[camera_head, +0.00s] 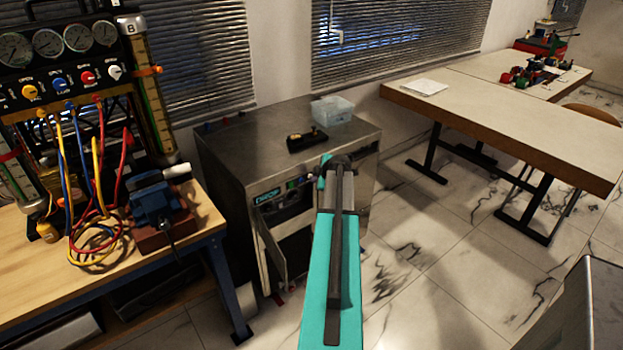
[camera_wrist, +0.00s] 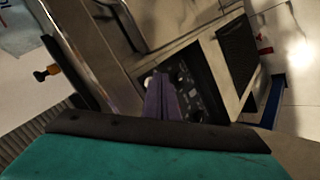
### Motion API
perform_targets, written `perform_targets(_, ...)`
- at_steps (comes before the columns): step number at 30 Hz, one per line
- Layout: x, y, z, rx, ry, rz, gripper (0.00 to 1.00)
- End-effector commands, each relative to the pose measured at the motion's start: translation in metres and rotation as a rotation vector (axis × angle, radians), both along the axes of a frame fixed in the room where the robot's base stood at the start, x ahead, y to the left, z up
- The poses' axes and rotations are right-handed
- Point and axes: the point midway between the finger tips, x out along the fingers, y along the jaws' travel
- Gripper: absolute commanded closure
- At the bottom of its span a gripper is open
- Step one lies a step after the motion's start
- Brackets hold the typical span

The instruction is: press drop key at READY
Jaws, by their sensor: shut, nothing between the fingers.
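The steel cabinet (camera_head: 235,155) stands past the workbench's right end. Its front carries a dark panel with a small lit display (camera_head: 268,196), whose teal text looks like "DROP"; I cannot read READY. Small round controls sit right of the display, and I cannot tell which is the drop key. My gripper is at the cabinet front in the head view, its fingers mostly hidden by my teal arm. In the wrist view my gripper (camera_wrist: 163,98) is shut and empty, its tips overlapping the dark control panel (camera_wrist: 205,92). Contact cannot be told.
A lower door (camera_head: 272,245) of the cabinet hangs open. A clear box (camera_head: 332,110) and a small dark device (camera_head: 307,140) are on its top. The workbench (camera_head: 40,265) with a gauge rig (camera_head: 60,75) and a vise (camera_head: 155,203) is left. Open floor and a table (camera_head: 480,100) are right.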

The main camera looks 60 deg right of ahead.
Motion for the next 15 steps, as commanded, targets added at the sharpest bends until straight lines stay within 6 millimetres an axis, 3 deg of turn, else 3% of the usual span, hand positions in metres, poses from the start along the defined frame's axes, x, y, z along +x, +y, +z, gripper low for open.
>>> perform_targets(15, -0.0112, 0.0036, -0.0005, 0.001, 0.001, 0.000, 1.00)
